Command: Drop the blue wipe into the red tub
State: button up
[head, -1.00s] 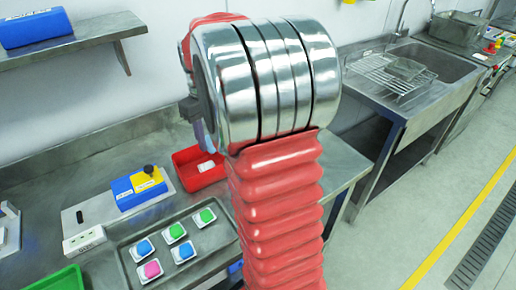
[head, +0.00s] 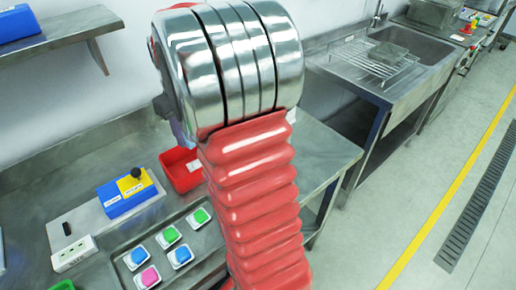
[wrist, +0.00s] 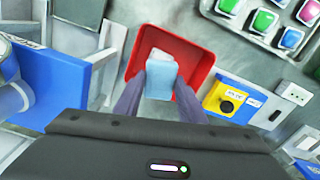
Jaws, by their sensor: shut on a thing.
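The red tub (head: 181,174) stands on the steel bench in the head view, partly hidden behind my arm. In the wrist view the open red tub (wrist: 199,56) lies beyond and below my fingers. My gripper (wrist: 158,92) is shut on the blue wipe (wrist: 159,80), a pale blue piece between the two fingertips. The wipe appears in front of the tub's opening; its height above the tub is hard to tell. In the head view my arm hides the fingers and the wipe.
A blue and yellow box with a black knob (head: 137,174) stands left of the tub. A steel tray (head: 205,248) with several coloured blocks is in front. A wall shelf (head: 84,24) with a blue box is at upper left. A sink (head: 424,64) is at right.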

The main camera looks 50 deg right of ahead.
jog(key=shift+f, duration=2.4)
jog(key=o, duration=1)
jog(key=shift+r, duration=0.15)
notch_tip(320, 180, up, 13)
jog(key=shift+r, duration=0.2)
